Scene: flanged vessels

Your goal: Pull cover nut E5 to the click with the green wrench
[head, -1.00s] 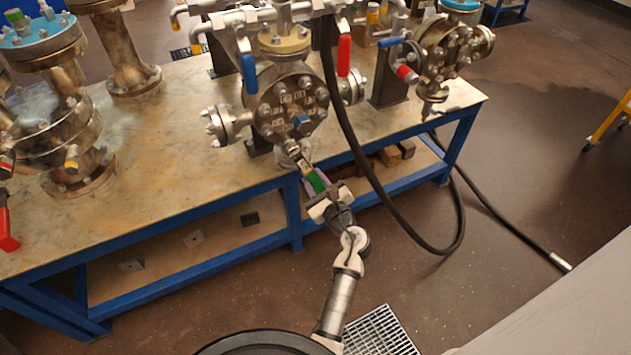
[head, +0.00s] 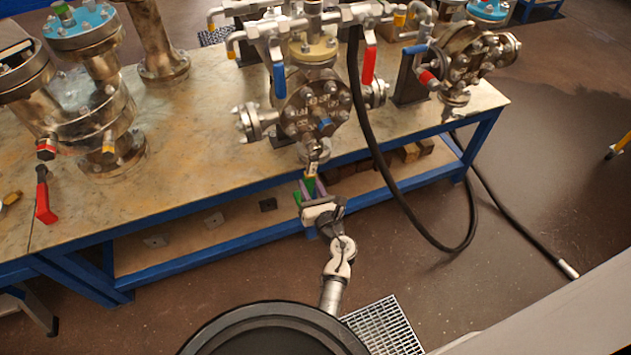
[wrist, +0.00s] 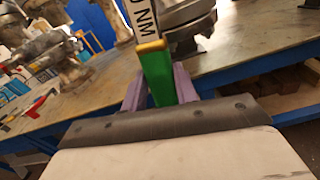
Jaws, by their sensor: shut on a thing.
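My gripper (head: 313,193) is shut on the green wrench (head: 310,182), in front of the bench edge. In the wrist view the green handle of the wrench (wrist: 158,75) sits between the purple fingers of my gripper (wrist: 160,88), with a yellow band and a white label marked "NM" above it. The wrench points up toward the bottom of the round bolted cover (head: 315,105) of the middle vessel. The cover carries several nuts and one blue nut (head: 325,125) at lower right. The small markings are unreadable, so I cannot tell which nut is E5. The wrench head seems to be at the cover's lower edge; its seating is unclear.
A black hose (head: 375,150) hangs from the piping just right of the cover and loops to the floor. Blue (head: 279,78) and red (head: 369,65) valve levers hang above the cover. The bench top (head: 190,130) is free left of the vessel.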

